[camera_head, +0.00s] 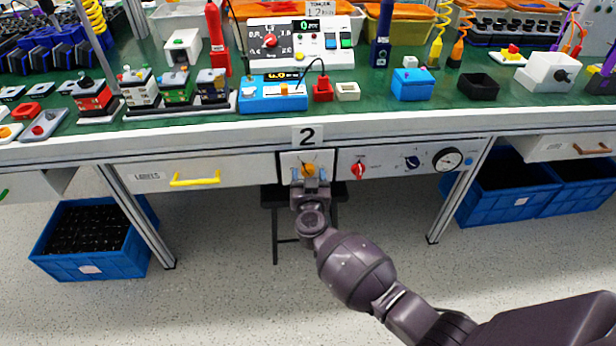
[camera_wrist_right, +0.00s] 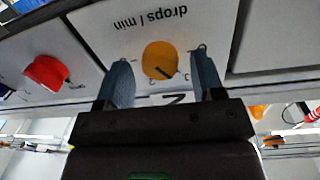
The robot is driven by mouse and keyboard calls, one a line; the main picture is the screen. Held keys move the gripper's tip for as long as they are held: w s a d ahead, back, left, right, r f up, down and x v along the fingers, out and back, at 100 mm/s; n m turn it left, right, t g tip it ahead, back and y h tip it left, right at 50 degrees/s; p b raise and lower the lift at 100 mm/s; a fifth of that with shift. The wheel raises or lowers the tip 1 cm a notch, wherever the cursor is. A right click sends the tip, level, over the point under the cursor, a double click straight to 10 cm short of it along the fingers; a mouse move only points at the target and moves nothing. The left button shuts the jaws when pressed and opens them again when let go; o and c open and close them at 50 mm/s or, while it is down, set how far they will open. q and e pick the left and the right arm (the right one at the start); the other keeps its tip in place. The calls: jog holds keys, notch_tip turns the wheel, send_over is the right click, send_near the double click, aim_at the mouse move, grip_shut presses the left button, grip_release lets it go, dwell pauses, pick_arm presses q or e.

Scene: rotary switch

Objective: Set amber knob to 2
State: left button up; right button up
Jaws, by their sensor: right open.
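The amber knob (camera_head: 308,169) sits on a pale panel under the bench edge, below a sign with the number 2 (camera_head: 307,136). In the right wrist view the knob (camera_wrist_right: 160,60) is round with a dark pointer line toward the lower right of the picture, and the panel (camera_wrist_right: 130,18) reads "drops / min" upside down. The small dial marks are too blurred to read surely. My right gripper (camera_head: 309,181) is open in front of the knob. In the wrist view its blue fingers (camera_wrist_right: 162,80) stand on either side of the knob, with gaps. My left gripper is not in view.
A red knob (camera_head: 359,170), a dark blue knob (camera_head: 412,162) and a round gauge (camera_head: 447,159) are on the panel to the right. A drawer with a yellow handle (camera_head: 195,179) is to the left. A dark stool (camera_head: 274,215) stands below. Blue crates (camera_head: 75,262) are on the floor.

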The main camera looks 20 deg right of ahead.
jog(key=c, duration=0.9)
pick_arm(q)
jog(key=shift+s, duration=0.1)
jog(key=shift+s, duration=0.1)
pick_arm(e)
jog(key=shift+r+m, duration=0.1)
jog(key=shift+m, duration=0.2)
jog(key=shift+m+p, duration=0.35)
jog(key=shift+m, duration=0.15)
jog(key=m+p, duration=0.1)
jog(key=m, duration=0.5)
jog(key=shift+m, duration=0.3)
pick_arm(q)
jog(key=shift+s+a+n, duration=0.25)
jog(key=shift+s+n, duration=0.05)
pick_arm(e)
jog(key=shift+s+m, duration=0.1)
jog(key=shift+m, duration=1.5)
jog(key=shift+y, duration=0.4)
